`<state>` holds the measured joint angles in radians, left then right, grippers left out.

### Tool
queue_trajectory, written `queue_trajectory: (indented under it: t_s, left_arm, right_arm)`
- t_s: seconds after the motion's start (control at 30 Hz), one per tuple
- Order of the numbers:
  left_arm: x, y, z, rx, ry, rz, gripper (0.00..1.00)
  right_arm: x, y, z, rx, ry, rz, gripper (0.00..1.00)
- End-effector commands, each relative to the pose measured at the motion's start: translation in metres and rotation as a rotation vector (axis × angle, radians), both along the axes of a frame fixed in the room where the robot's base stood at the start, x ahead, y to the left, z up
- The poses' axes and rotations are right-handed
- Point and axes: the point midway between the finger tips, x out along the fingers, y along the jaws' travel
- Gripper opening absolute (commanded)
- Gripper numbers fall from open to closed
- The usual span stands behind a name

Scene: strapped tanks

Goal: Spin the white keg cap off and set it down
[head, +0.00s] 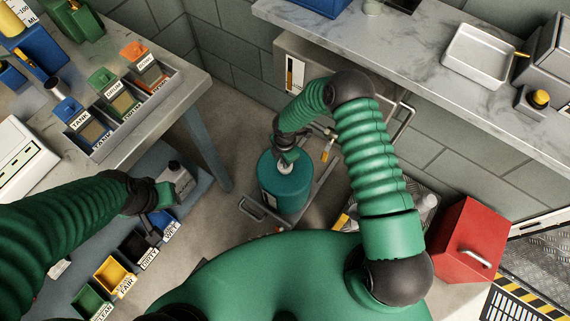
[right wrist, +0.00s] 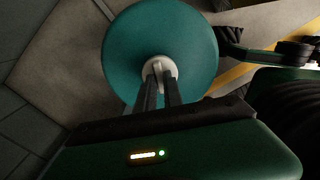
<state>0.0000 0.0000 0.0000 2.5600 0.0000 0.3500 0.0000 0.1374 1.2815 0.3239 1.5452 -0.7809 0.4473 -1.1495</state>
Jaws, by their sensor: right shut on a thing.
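A teal keg (head: 284,188) stands upright on a low frame on the floor, in the middle of the head view. Its round top (right wrist: 120,50) fills the upper middle of the right wrist view. The white cap (right wrist: 158,66) sits at the centre of that top and is partly hidden by my fingers. My right gripper (right wrist: 159,78) comes down from above and is shut on the cap. In the head view my right gripper (head: 287,157) hides most of the cap. My left gripper (head: 165,195) is at the left, beside a grey metal container (head: 178,180); its fingers are not clear.
A grey bench (head: 185,100) with labelled bins (head: 120,105) stands at the left. Low open bins (head: 115,272) stand beneath it. A marble shelf (head: 400,55) holds a white tray (head: 478,55). A red box (head: 470,240) stands right of my right arm.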

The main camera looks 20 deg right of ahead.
Motion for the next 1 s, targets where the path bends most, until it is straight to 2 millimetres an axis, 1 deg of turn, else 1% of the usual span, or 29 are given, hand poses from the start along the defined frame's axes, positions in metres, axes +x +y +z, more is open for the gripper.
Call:
queue_trajectory:
  t_s: [0.07,0.3,0.37,0.5,0.53,0.6,0.73,0.77,0.8,0.93,1.0]
  left_arm:
    - [0.0000,0.0000,0.0016,0.000,0.000,0.000,0.36]
    - [0.0000,0.0000,0.0016,0.000,0.000,0.000,0.36]
    - [0.0000,0.0000,0.0035,0.000,0.000,0.000,0.36]
    - [0.0000,0.0000,0.0065,0.000,0.000,0.000,0.36]
    - [0.0000,0.0000,0.0066,0.000,0.000,0.000,0.36]
    - [0.0000,0.0000,0.0063,0.000,0.000,0.000,0.36]
    - [0.0000,0.0000,0.0060,0.000,0.000,0.000,0.36]
    - [0.0000,0.0000,0.0060,0.000,0.000,0.000,0.36]
    - [0.0000,0.0000,0.0060,0.000,0.000,0.000,0.36]
    - [0.0000,0.0000,0.0060,0.000,0.000,0.000,0.36]
    - [0.0000,0.0000,0.0060,0.000,0.000,0.000,0.36]
  right_arm:
    - [0.0001,0.0009,0.0009,0.001,-0.001,0.064,0.00]
    - [0.0000,0.0008,0.0007,0.001,-0.001,0.083,0.00]
    - [-0.0001,0.0008,0.0015,0.002,-0.001,0.158,0.00]
    - [-0.0003,0.0006,0.0017,0.003,-0.002,0.413,0.00]
    - [-0.0004,0.0006,0.0015,0.002,-0.001,0.444,0.00]
    - [-0.0005,0.0006,0.0010,0.002,-0.001,0.474,0.00]
    - [-0.0004,0.0004,0.0009,0.001,-0.001,0.471,0.00]
    - [-0.0004,0.0004,0.0009,0.001,-0.001,0.471,0.13]
    - [-0.0004,0.0004,0.0008,0.001,-0.001,0.470,0.18]
    - [-0.0005,0.0002,0.0007,0.001,0.000,0.469,0.35]
    - [-0.0005,0.0000,0.0006,0.001,0.000,0.468,0.37]
